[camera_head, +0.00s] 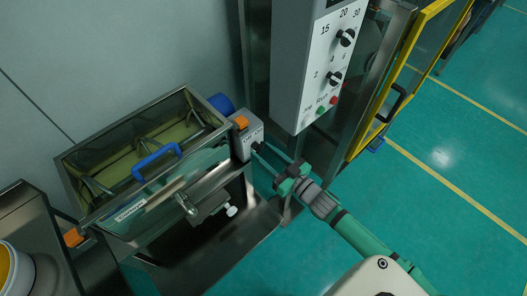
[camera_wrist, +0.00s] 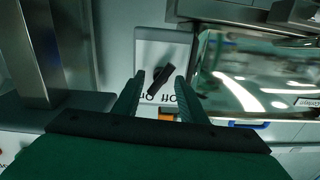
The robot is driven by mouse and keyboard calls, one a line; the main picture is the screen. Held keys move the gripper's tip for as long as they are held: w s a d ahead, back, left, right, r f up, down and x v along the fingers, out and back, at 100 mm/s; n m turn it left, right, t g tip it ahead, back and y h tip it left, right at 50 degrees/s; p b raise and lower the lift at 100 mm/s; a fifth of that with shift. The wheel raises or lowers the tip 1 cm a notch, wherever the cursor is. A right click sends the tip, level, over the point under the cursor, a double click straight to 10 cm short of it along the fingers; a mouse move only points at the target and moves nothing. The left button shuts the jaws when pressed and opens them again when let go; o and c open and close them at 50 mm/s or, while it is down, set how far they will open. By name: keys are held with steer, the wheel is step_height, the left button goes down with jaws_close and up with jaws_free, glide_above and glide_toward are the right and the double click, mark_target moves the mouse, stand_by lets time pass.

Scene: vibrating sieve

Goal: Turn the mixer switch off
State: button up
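The mixer (camera_head: 212,160) is a steel trough with a clear cover and a blue handle, at the left in the head view. Its pale switch box (camera_head: 250,133) is on its right end. The black switch knob (camera_wrist: 160,80) sits slantwise on a light panel in the wrist view, with upside-down On/Off lettering beside it. My gripper (camera_head: 262,152) reaches the box from the lower right. In the wrist view its two green fingers (camera_wrist: 160,77) are apart, one on each side of the knob. I cannot tell whether they touch it.
A grey control box (camera_head: 307,70) with knobs and red and green buttons hangs just above my gripper. A yellow-framed door (camera_head: 405,75) stands to the right. A steel post (camera_wrist: 36,55) is left of the fingers in the wrist view. Open green floor (camera_head: 460,130) lies at the right.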

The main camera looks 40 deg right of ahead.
steer(key=shift+w+a, duration=0.1)
steer(key=shift+w, duration=0.4)
jaws_close()
steer(key=shift+n, duration=5.9)
steer(key=c, duration=1)
jaws_free()
steer(key=shift+o, duration=0.2)
